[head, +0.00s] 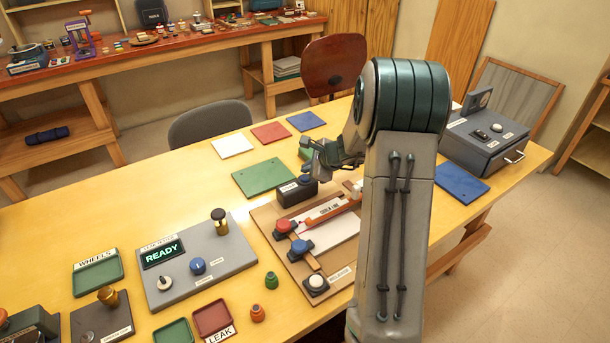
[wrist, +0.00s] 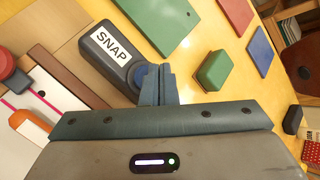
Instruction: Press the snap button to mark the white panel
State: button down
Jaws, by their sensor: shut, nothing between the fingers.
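The snap button is a blue round button (wrist: 139,76) on the end of a dark box labelled SNAP (wrist: 104,45). In the head view the dark box (head: 297,193) stands at the back of a wooden board. My gripper (wrist: 160,72) is shut and empty, its fingertips right beside the blue button and overlapping it in the wrist view. I cannot tell whether they touch. In the head view my gripper (head: 318,168) is just above and behind the box. The white panel (head: 338,229) lies on the board, partly hidden by my arm; its edge shows in the wrist view (wrist: 42,93).
A red button (head: 284,226), a blue button (head: 301,246) and a white button (head: 316,282) line the board's left side. A green block (wrist: 213,70) and a green plate (wrist: 163,20) lie near my gripper. A console reading READY (head: 185,262) stands left.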

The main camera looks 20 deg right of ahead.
jog(key=shift+r+p, duration=1.8)
jog(key=shift+r, duration=0.7)
jog(key=shift+a+r, duration=0.1)
jog(key=shift+a, duration=0.1)
jog(key=s+a+r+n+g, duration=0.3)
jog(key=s+a+r+n, duration=0.6)
jog(key=s+a+n, duration=0.3)
jog(key=s+a+r+n+g+h, duration=0.1)
jog(key=s+n, duration=0.9)
jog(key=s, duration=1.1)
jog(key=r+g+h, duration=0.1)
jog(key=h, duration=0.1)
jog(key=shift+s+h, duration=0.3)
jog(key=shift+s, duration=0.05)
